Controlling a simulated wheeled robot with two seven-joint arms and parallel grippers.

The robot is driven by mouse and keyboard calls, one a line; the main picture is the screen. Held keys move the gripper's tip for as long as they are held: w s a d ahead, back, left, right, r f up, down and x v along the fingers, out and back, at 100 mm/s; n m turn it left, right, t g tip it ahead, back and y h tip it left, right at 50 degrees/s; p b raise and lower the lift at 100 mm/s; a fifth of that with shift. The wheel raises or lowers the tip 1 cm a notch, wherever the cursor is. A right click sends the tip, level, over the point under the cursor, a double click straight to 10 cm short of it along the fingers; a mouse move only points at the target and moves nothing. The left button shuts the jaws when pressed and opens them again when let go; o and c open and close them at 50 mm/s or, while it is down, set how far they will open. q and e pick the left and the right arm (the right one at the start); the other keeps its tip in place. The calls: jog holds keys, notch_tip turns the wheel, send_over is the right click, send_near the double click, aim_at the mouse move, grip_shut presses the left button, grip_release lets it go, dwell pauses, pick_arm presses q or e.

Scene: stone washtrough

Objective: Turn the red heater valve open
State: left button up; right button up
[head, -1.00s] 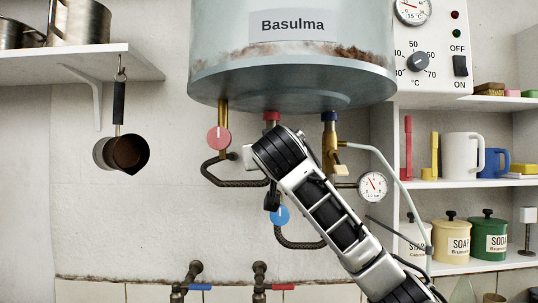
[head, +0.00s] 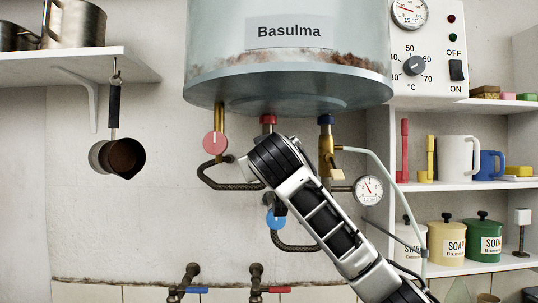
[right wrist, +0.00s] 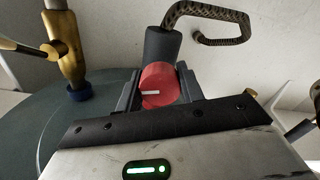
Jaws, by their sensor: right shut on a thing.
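A round red knob (right wrist: 158,84) with a white mark sits between the two dark fingers of my right gripper (right wrist: 157,88) in the right wrist view. The gripper is shut on it, and the white mark lies about level in that view. A dark grey cylinder (right wrist: 162,46) adjoins the knob. In the head view my right wrist covers this knob and the fingers, below the red collar (head: 268,119) of the middle pipe. Another red knob (head: 215,143), its white mark upright, is on the left pipe, clear of the gripper. My left gripper is not in view.
The boiler (head: 290,85) hangs just above my right wrist. A blue knob (head: 276,219) is below it. A brass valve (head: 326,155) and a gauge (head: 368,190) are close on the right. A braided hose (head: 225,185) runs on the left. A saucepan (head: 118,158) hangs farther left.

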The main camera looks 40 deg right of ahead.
jog(key=n+p, duration=0.2)
jog(key=n, duration=0.1)
jog(key=shift+r+n, duration=0.15)
jog(key=shift+n, duration=0.25)
jog(key=n, duration=0.3)
jog(key=shift+n+p, duration=0.3)
jog(key=shift+p, duration=0.05)
jog(key=n, duration=0.4)
jog(key=shift+n, duration=1.9)
jog(key=shift+f, duration=0.2)
jog(key=o, duration=1)
jog(key=shift+a, duration=0.1)
